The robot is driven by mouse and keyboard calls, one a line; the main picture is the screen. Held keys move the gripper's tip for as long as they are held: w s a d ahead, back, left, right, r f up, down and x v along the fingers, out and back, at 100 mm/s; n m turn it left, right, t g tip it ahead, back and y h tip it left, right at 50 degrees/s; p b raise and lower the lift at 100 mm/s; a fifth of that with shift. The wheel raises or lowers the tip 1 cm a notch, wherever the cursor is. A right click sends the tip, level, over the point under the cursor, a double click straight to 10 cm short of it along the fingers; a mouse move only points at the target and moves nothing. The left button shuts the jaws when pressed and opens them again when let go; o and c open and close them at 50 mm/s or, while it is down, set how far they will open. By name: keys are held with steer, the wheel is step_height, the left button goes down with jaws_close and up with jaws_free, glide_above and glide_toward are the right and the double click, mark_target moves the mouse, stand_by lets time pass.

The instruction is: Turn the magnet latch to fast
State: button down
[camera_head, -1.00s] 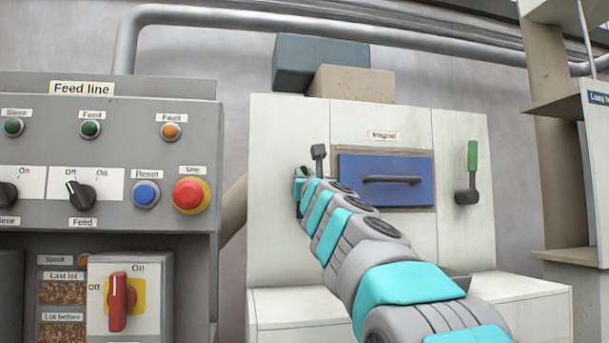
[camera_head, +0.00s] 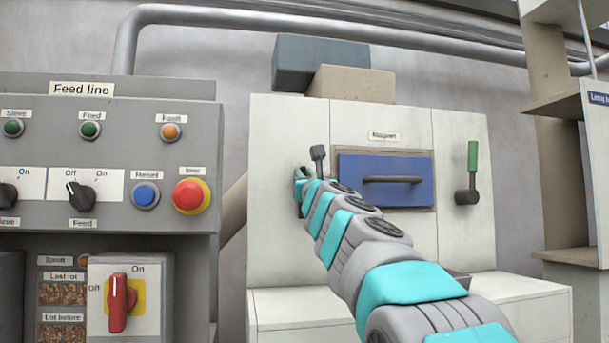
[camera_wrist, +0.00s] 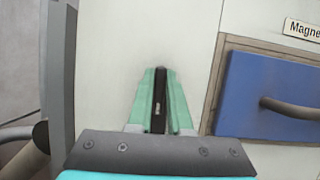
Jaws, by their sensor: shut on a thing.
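The magnet drawer has a blue front (camera_head: 350,195) with a dark bar handle (camera_head: 392,180), and it looks closed. A label reading "Magnet" sits above it, and the blue front also shows in the wrist view (camera_wrist: 245,110). My gripper (camera_wrist: 160,85) has green fingers, close to the pale panel just left of the drawer. It is shut on a narrow dark bar, which I take to be the magnet latch (camera_wrist: 160,105). The bar runs up and down in the wrist view.
A dark lever with a green grip (camera_head: 472,160) is on the panel right of the drawer. The Feed line panel (camera_head: 110,130), with knobs, a red stop button (camera_head: 188,194) and a red rotary switch (camera_head: 119,302), stands at left. Open shelving (camera_head: 575,258) is at far right.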

steer(key=shift+a+n+g+y+p, duration=0.15)
steer(key=shift+n+g+y+p, duration=0.25)
steer(key=shift+n, duration=0.7)
steer(key=shift+n+y, duration=0.5)
steer(key=shift+n, duration=0.2)
steer(key=n+g+y+p, duration=0.1)
steer(key=n, duration=0.3)
steer(key=n+g+y+p, duration=0.1)
steer(key=n+g, duration=0.1)
steer(key=n, duration=0.3)
steer(key=n+g+y+p, duration=0.1)
steer(key=n+g, duration=0.1)
steer(key=n, duration=0.3)
steer(key=shift+a+f+p, duration=0.2)
steer(key=shift+f+p, duration=0.2)
steer(key=shift+a+f+n+g, duration=0.15)
steer(key=shift+n+g, duration=0.75)
steer(key=shift+n, duration=1.2)
steer(key=shift+s, duration=0.1)
